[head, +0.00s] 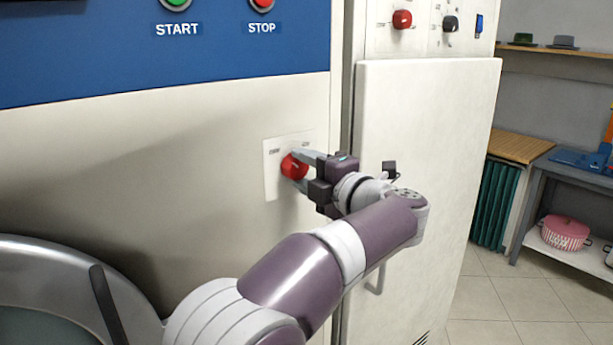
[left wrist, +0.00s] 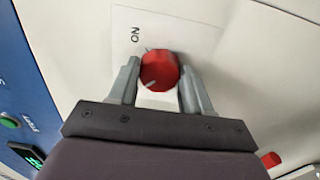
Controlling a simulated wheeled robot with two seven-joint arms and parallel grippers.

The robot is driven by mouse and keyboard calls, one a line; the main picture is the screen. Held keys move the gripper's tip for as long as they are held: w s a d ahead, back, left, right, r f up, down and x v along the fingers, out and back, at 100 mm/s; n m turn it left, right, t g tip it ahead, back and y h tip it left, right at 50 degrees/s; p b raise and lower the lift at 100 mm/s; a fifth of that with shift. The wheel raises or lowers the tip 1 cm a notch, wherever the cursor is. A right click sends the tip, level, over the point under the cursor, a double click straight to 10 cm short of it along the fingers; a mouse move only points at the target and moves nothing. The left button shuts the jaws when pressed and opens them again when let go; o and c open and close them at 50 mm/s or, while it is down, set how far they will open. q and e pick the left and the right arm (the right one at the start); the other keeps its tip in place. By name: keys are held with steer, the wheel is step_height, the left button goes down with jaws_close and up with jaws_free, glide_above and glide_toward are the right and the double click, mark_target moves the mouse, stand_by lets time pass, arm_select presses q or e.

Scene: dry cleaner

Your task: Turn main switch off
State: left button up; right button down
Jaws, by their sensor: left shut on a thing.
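The main switch is a red rotary knob (head: 293,167) on a pale plate (head: 271,182) on the machine's front panel. In the left wrist view the knob (left wrist: 160,69) sits between the two grey fingers, with the word ON on the plate beside it. My left gripper (head: 303,169) is shut on the knob, one finger at either side; its fingers also show in the left wrist view (left wrist: 158,88). The white mark on the knob is partly visible, but its setting is hard to read. My right gripper is not in view.
A green START button (head: 175,3) and a red STOP button (head: 262,4) are on the blue panel above. A white cabinet door (head: 430,130) is to the right, below another red knob (head: 402,19) and a black knob (head: 450,23). A round metal door (head: 60,262) is at lower left.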

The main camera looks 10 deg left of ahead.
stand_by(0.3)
arm_select(q)
steer(key=o, duration=1.1)
steer(key=shift+s, duration=0.1)
steer(key=shift+c, duration=0.2)
steer(key=shift+s+d, duration=0.2)
steer(key=shift+d, duration=0.15)
steer(key=v, duration=1.2)
steer(key=shift+b, duration=0.45)
steer(key=shift+a, duration=0.1)
